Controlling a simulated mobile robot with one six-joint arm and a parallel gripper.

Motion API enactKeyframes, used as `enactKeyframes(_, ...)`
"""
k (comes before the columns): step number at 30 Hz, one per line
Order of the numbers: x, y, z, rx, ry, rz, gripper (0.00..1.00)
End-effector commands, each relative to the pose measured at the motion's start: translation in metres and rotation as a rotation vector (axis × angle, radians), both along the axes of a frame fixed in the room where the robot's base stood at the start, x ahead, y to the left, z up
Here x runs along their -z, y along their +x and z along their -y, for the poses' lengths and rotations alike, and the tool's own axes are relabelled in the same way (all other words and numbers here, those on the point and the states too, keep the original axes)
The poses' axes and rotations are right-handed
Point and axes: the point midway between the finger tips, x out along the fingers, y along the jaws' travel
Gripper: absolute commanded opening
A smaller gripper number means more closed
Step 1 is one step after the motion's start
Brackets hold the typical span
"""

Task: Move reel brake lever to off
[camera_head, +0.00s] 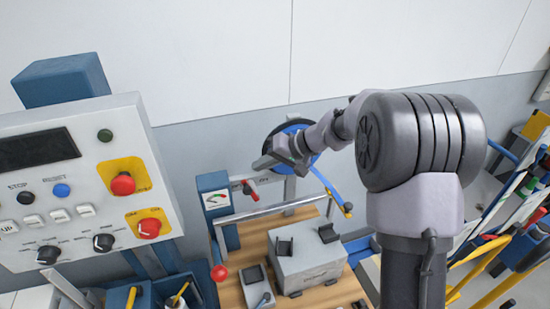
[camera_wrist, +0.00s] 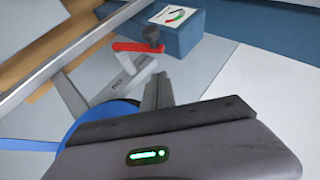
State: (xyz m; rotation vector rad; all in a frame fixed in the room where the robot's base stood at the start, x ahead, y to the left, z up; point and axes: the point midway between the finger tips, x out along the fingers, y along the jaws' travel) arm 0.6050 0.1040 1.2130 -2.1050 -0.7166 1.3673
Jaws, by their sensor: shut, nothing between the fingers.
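The red lever (camera_head: 251,189) sits on a grey bracket in front of the blue reel (camera_head: 273,138). In the wrist view the red lever (camera_wrist: 135,46) lies roughly flat across the picture, with a dark knob at its right end beside a blue box (camera_wrist: 185,40). The box carries a white label (camera_wrist: 177,16) with a red and green arc. My gripper (camera_head: 262,164) is shut and empty, just above the lever in the head view. In the wrist view my gripper's fingers (camera_wrist: 159,78) point toward the lever and appear apart from it.
A grey rail (camera_head: 275,210) runs in front of the lever. A red ball-ended lever (camera_head: 219,273) stands at the bench's left. A control panel (camera_head: 75,190) with red buttons fills the left. A grey box (camera_head: 305,262) stands on the wooden bench. The wall is behind the reel.

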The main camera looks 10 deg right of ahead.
Motion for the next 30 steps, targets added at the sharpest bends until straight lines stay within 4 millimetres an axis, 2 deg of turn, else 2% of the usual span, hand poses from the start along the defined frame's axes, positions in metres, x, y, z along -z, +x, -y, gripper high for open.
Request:
enactKeyframes(4,0.014,-0.016,-0.01,0.0,0.0,-0.003,0.0)
enactKeyframes(9,0.021,-0.029,-0.014,0.001,0.001,-0.001,0.0)
enactKeyframes(20,0.023,-0.031,-0.016,0.0,-0.003,0.0,0.0)
enactKeyframes(24,0.029,-0.034,-0.029,-0.004,-0.096,0.023,0.0)
enactKeyframes(30,0.027,-0.036,-0.036,-0.001,-0.097,0.019,0.0)
